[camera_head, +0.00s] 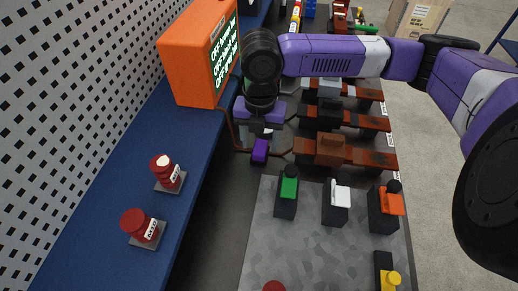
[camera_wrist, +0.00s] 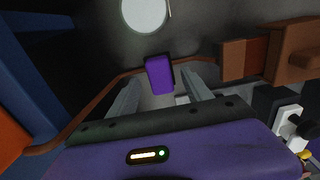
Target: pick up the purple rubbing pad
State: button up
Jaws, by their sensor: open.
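The purple rubbing pad (camera_head: 260,150) is a small purple block low in the dark area between the blue shelf and the grey panel. It also shows in the wrist view (camera_wrist: 159,74), upright in the upper middle. My gripper (camera_wrist: 160,79) points at it with its two grey fingers spread apart, one to each side of the pad in the picture. The jaws are open and nothing is gripped. I cannot tell whether the fingertips reach level with the pad. In the head view my purple wrist is just above the pad and hides most of the fingers.
An orange box (camera_head: 198,55) with a lit display stands close left of my wrist on the blue shelf (camera_head: 95,195). Two red knobs (camera_head: 165,168) are on that shelf. Brown bars (camera_head: 345,152) lie to the right. Green (camera_head: 288,190), white and orange switches rise from the grey panel.

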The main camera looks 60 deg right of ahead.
aim_at(260, 147)
jog(key=shift+f, duration=0.9)
jog(key=shift+c, duration=0.2)
grip_shut()
jog(key=shift+r, duration=0.1)
notch_tip(260, 147, up, 20)
